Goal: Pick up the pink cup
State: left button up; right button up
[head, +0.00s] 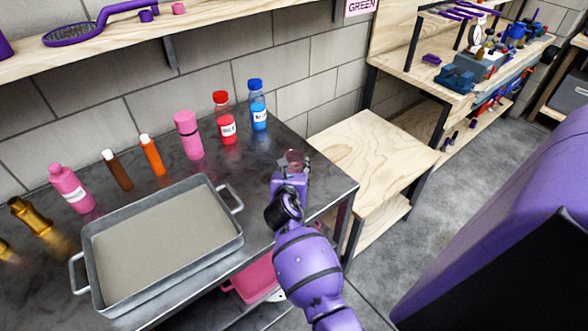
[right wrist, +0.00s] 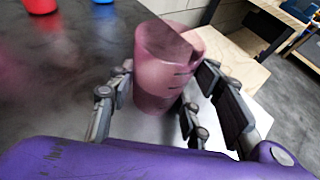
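The pink cup (right wrist: 160,75) is translucent and stands between the fingers of my right gripper (right wrist: 165,100) in the right wrist view. The fingers lie close along both of its sides; whether they press on it I cannot tell. In the head view the cup (head: 293,157) shows small and dark pink at the tip of my right gripper (head: 291,168), over the right end of the dark metal table (head: 262,160). The gripper partly hides the cup there. My left gripper is not in view.
A grey tray (head: 237,238) sits on the table's front. Behind it stand a pink bottle (head: 188,135), a red bottle (head: 226,122), a blue bottle (head: 258,108) and several others. A wooden shelf unit (head: 365,150) stands to the right. A pink bin (head: 255,280) is below the table.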

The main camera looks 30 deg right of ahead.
jog(key=c, duration=0.5)
jog(key=shift+c, duration=0.4)
jog(key=shift+r, duration=0.2)
jog(key=shift+r, duration=1.15)
jog(key=s+r+p, duration=0.2)
jog(key=s+r, duration=0.8)
jog(key=s, duration=0.3)
jog(key=shift+s+a+r, duration=0.15)
jog(key=shift+s+a, duration=0.25)
